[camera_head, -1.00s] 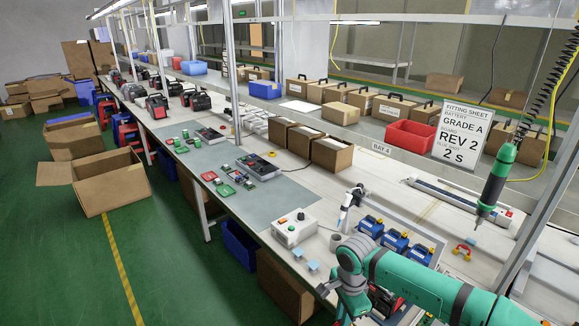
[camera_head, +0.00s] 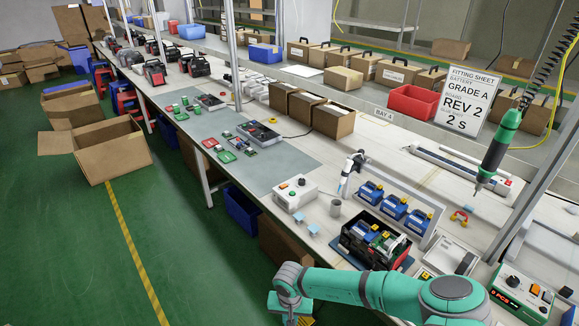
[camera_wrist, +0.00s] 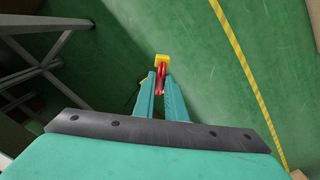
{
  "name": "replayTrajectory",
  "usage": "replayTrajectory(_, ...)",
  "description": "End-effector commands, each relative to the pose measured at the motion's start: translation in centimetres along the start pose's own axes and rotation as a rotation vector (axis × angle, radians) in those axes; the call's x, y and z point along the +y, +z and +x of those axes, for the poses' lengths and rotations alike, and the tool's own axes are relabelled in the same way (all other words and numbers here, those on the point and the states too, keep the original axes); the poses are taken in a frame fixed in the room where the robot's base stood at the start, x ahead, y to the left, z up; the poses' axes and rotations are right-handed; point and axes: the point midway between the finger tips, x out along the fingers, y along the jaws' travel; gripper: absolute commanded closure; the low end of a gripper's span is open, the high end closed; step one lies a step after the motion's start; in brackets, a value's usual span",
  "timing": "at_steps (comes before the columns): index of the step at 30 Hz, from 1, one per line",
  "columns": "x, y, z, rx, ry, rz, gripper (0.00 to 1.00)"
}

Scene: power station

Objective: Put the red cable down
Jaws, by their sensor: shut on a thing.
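My gripper (camera_wrist: 161,84) is shut on the red cable (camera_wrist: 161,74) in the wrist view. The cable is a short red piece with a yellow end (camera_wrist: 162,59) that sticks out past the fingertips. Part of it is hidden between the fingers. Below it I see only green floor, so it is held in the air off the bench front. In the head view my wrist is at the bottom edge, and the fingers and cable are not clearly visible there.
The bench holds an open black case (camera_head: 375,240), blue batteries (camera_head: 394,207), a grey cup (camera_head: 335,208), a white control box (camera_head: 295,192) and a red and yellow piece (camera_head: 460,216). A grey mat (camera_head: 270,170) has some bare room. A cardboard box (camera_head: 108,155) stands on the floor.

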Motion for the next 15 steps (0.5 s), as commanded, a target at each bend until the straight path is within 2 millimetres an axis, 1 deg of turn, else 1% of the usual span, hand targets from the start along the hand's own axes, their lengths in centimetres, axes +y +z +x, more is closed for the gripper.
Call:
replayTrajectory(1,0.0,0.9,1.6,-0.003,-0.001,-0.027,1.0)
replayTrajectory(3,0.0,1.9,3.2,-0.002,-0.003,-0.062,1.0)
replayTrajectory(6,0.0,2.8,4.6,-0.002,-0.005,-0.095,1.0)
replayTrajectory(9,0.1,3.1,5.2,-0.001,-0.003,-0.112,1.0)
replayTrajectory(15,0.0,3.2,5.3,-0.001,-0.006,-0.112,1.0)
